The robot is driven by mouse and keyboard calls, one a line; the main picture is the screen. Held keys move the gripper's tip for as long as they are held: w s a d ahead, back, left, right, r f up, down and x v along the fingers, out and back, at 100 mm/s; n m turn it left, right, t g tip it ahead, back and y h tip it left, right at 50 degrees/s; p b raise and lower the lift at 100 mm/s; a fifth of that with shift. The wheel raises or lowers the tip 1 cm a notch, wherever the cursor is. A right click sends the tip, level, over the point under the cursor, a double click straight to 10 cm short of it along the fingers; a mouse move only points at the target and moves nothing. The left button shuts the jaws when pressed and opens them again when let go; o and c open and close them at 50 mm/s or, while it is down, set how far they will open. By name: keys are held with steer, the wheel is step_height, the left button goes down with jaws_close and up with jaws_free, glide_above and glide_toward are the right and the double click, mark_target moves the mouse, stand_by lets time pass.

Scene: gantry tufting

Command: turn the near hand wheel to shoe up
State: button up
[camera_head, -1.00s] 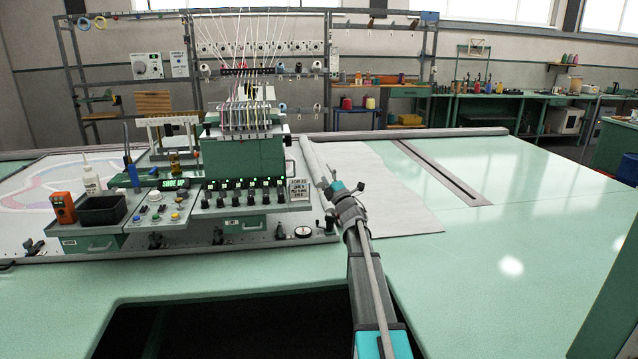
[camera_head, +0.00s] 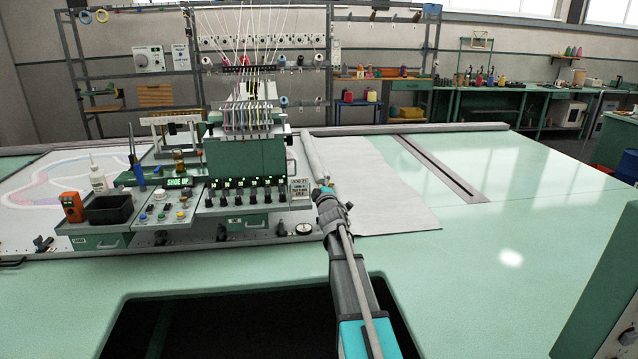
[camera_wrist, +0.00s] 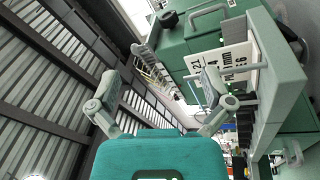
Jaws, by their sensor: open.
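The tufting machine (camera_head: 245,158) is a green head on the left of the pale green table. A green-lit display (camera_head: 180,182) on its console appears to read "SHOE UP". I cannot make out the near hand wheel for certain in either view. My gripper (camera_wrist: 158,88) is open and empty in the wrist view, with its two fingers spread wide. The right finger is close to the green machine housing (camera_wrist: 205,45) and its number label; I cannot tell whether they touch. In the head view my arm reaches to the machine's right side and hides the fingers.
A white cloth (camera_head: 380,190) lies right of the machine. A round dial gauge (camera_head: 304,228) sits at the front edge near my arm. An orange device (camera_head: 72,207) and a black bin (camera_head: 108,209) stand on the left console. A dark opening (camera_head: 230,325) lies in front.

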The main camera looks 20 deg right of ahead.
steer(key=shift+s+a+f+m+g, duration=0.15)
steer(key=shift+s+a+m+g, duration=0.1)
steer(key=shift+m+g, duration=0.15)
stand_by(0.4)
steer(key=s+a+f+m+g+p, duration=0.2)
steer(key=s+a+f+m+g, duration=0.5)
steer(key=s+a+f+g, duration=0.5)
steer(key=s+a+f+m+g+y, duration=0.1)
steer(key=s+a+f+g, duration=0.1)
steer(key=s+a, duration=0.3)
steer(key=s+a+f+m+g+y, duration=0.1)
steer(key=s+a, duration=0.3)
steer(key=s, duration=0.7)
steer(key=s+a+f+m+g+y+p, duration=0.1)
steer(key=s+a+f+g+y, duration=0.1)
steer(key=s, duration=0.7)
steer(key=a+f+g, duration=0.1)
steer(key=a+g, duration=0.1)
steer(key=a, duration=0.1)
steer(key=shift+a+f, duration=0.3)
steer(key=shift+f, duration=0.05)
